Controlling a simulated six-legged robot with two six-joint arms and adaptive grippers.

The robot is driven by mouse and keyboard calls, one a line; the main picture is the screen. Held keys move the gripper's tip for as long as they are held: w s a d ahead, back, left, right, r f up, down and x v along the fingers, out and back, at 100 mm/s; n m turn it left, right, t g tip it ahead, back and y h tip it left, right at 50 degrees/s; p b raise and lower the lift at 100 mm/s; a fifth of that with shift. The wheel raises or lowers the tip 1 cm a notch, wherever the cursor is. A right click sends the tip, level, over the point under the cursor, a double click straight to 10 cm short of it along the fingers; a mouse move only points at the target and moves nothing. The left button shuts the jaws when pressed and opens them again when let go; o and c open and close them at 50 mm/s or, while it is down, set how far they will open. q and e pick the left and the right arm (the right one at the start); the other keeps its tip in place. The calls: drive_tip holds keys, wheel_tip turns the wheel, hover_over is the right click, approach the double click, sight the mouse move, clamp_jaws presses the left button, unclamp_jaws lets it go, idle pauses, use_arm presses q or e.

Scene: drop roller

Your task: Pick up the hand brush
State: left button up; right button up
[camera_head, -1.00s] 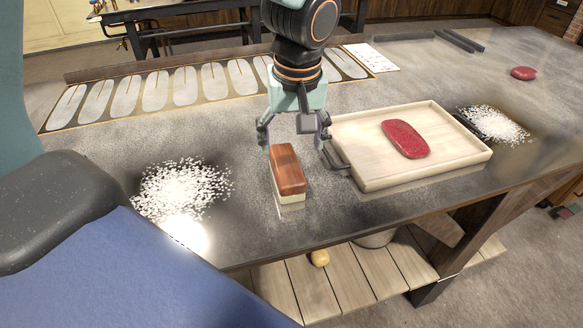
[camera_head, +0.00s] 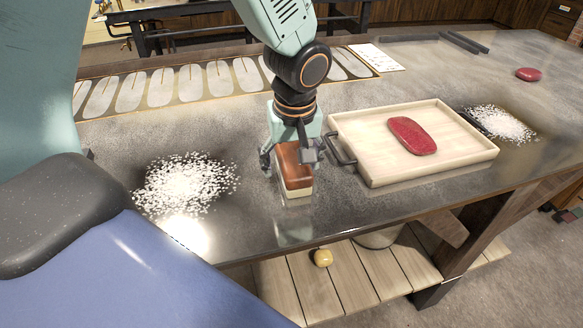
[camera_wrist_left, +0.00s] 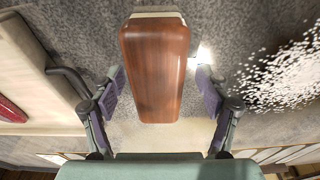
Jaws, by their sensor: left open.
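The hand brush (camera_head: 294,171) has a reddish-brown wooden back over pale bristles. It stands on the grey worktop with its bristles down, just left of the tray. My left gripper (camera_head: 293,160) is low over the far part of the brush, open, with a finger on either side of it. In the left wrist view the brush back (camera_wrist_left: 156,70) lies between the two spread fingers of my left gripper (camera_wrist_left: 164,92), with a gap visible on each side. The far end of the brush is partly hidden by the gripper in the head view. My right gripper is not in view.
A pale wooden tray (camera_head: 366,175) with a dark handle stands close right of the gripper, holding a red oval piece (camera_head: 412,136). White granules (camera_head: 186,184) are scattered left of the brush, and another pile (camera_head: 503,123) lies right of the tray. The worktop before the brush is clear.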

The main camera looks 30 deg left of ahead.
use_arm(q)
drive_tip(key=shift+w, duration=0.2)
drive_tip(key=shift+w+f, duration=0.15)
drive_tip(key=shift+c, duration=1.3)
drive_tip(key=shift+s, duration=0.3)
drive_tip(key=c, duration=0.4)
drive_tip(key=shift+w, duration=0.15)
drive_tip(key=c, duration=0.5)
drive_tip(key=shift+c, duration=0.7)
